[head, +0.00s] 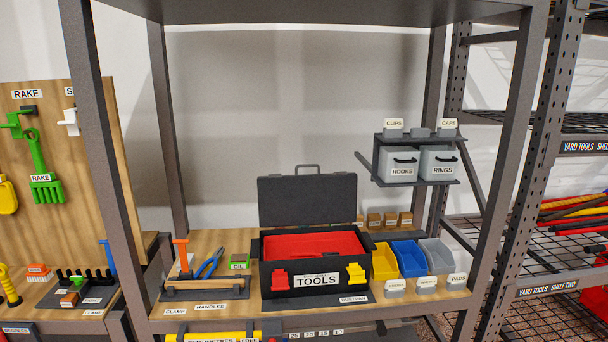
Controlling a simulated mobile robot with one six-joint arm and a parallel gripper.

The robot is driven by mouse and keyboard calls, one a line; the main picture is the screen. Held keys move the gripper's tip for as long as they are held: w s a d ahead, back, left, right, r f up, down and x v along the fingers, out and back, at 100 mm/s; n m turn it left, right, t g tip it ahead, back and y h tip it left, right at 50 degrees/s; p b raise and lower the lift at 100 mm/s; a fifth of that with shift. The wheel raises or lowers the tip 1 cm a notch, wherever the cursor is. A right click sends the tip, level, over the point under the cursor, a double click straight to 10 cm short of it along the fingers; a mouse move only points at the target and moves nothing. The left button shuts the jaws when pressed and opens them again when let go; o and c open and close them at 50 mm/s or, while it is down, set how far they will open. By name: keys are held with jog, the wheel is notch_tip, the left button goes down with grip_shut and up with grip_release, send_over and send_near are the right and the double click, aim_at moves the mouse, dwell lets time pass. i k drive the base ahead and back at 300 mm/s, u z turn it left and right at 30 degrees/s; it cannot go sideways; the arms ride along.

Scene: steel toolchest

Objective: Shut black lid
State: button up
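The black lid (308,200) stands upright and open at the back of the black toolbox, with a grey handle on its top edge. The toolbox (316,294) sits on the wooden worktop and carries a TOOLS label. Its red inside (314,245) shows. A red latch (280,281) and a yellow latch (356,273) are on its front face. My gripper is not in view.
Yellow, blue (410,257) and grey bins stand right of the toolbox. A tool rack (206,290) with blue pliers is at its left. A shelf with HOOKS and RINGS boxes (399,163) hangs at upper right. Steel posts (497,170) frame the bench.

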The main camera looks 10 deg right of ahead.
aim_at(318, 199)
jog(key=i, duration=0.85)
jog(key=z, duration=0.05)
